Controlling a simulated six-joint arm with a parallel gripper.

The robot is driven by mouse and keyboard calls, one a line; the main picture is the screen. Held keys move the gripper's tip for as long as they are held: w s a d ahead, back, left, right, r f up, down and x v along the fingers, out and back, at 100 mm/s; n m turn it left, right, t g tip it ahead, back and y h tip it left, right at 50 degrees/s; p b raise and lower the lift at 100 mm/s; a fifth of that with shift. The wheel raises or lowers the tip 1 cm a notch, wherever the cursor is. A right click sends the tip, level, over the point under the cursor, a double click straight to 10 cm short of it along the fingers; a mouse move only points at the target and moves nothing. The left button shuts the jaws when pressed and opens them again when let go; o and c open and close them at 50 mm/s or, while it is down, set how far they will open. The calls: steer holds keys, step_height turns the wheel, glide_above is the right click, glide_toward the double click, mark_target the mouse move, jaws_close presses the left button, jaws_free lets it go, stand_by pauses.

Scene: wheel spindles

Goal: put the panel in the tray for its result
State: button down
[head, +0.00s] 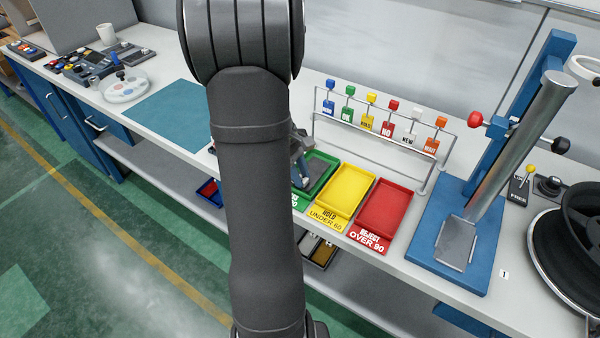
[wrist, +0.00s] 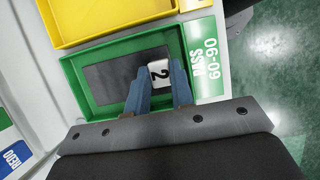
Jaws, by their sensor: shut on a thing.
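The panel (wrist: 112,80) is a flat dark grey plate with a white tag numbered 2 at one end. In the wrist view it lies within the outline of the green tray (wrist: 85,110), labelled PASS 60-90. I cannot tell whether it touches the tray floor. My gripper (wrist: 161,86) has blue fingers shut on the panel at its tagged end. In the head view my arm hides most of the gripper, and the green tray (head: 331,157) shows partly, with the dark panel (head: 318,176) inside its outline.
The yellow HOLD UNDER 60 tray (head: 347,187) and red REJECT OVER 90 tray (head: 386,207) stand beside the green one. A rail with coloured tags (head: 390,135) stands behind. A blue test stand (head: 478,275) is at right.

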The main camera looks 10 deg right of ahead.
steer(key=c, duration=1.5)
jaws_free()
steer(key=shift+f, duration=0.1)
steer(key=shift+c, duration=0.2)
steer(key=v, duration=1.2)
steer(key=x, duration=1.2)
steer(key=shift+s, duration=0.1)
step_height(320, 180, up, 3)
steer(key=shift+f, duration=0.2)
steer(key=shift+r, duration=0.75)
